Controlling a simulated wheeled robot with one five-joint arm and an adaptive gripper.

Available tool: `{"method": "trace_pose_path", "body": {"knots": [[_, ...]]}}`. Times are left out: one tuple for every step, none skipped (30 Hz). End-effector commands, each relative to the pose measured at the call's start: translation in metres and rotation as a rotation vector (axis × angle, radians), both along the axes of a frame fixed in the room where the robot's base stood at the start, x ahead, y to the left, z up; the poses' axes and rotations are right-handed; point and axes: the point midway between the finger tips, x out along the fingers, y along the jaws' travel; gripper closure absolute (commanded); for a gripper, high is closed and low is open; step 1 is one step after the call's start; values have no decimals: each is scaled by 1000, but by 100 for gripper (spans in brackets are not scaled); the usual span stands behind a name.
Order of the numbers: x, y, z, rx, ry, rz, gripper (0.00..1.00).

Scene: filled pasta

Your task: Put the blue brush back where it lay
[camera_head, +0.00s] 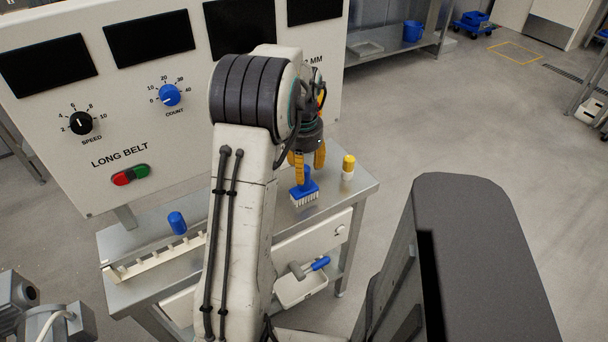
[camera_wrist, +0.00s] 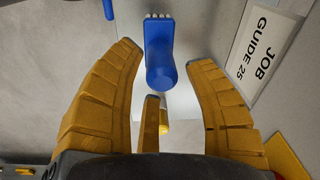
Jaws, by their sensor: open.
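The blue brush (camera_head: 304,187) is upright over the right part of the steel table (camera_head: 361,185), white bristles down, handle up. It appears to stand on the tabletop. My gripper (camera_head: 309,168) is right above it, with yellow fingers pointing down. In the wrist view the brush (camera_wrist: 160,35) lies between the spread fingertips of my gripper (camera_wrist: 163,55). The round handle end faces the camera, and gaps show on both sides of it. The open fingers do not visibly touch the handle.
A yellow-capped white bottle (camera_head: 348,169) stands just right of the brush. A blue cylinder (camera_head: 177,222) and a pale notched rack (camera_head: 158,262) are on the table's left. A blue-handled tool (camera_head: 310,267) rests over a white bin below. The control panel (camera_head: 130,100) rises behind.

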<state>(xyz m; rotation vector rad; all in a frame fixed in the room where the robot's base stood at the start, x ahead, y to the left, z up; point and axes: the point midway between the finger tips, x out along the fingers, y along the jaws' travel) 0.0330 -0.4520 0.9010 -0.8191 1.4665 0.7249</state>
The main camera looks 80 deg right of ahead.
Motion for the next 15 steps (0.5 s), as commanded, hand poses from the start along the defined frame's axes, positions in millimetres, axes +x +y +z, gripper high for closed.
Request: {"method": "trace_pose_path", "body": {"knots": [[0, 0, 12, -4, 0, 0, 52], [0, 0, 17, -4, 1, 0, 52], [0, 1, 24, -4, 0, 0, 52], [0, 1, 29, -4, 0, 0, 52], [0, 1, 34, -4, 0, 0, 52], [0, 2, 40, -3, 1, 0, 52], [0, 2, 44, -2, 0, 0, 52], [0, 3, 48, -4, 0, 0, 52], [0, 3, 54, -2, 0, 0, 52], [0, 3, 56, -3, 1, 0, 52], [0, 3, 59, -2, 0, 0, 52], [0, 4, 63, -2, 0, 0, 52], [0, 4, 66, -2, 0, 0, 52], [0, 4, 68, -1, 0, 0, 52], [0, 5, 71, 0, 0, 0, 52]]}}
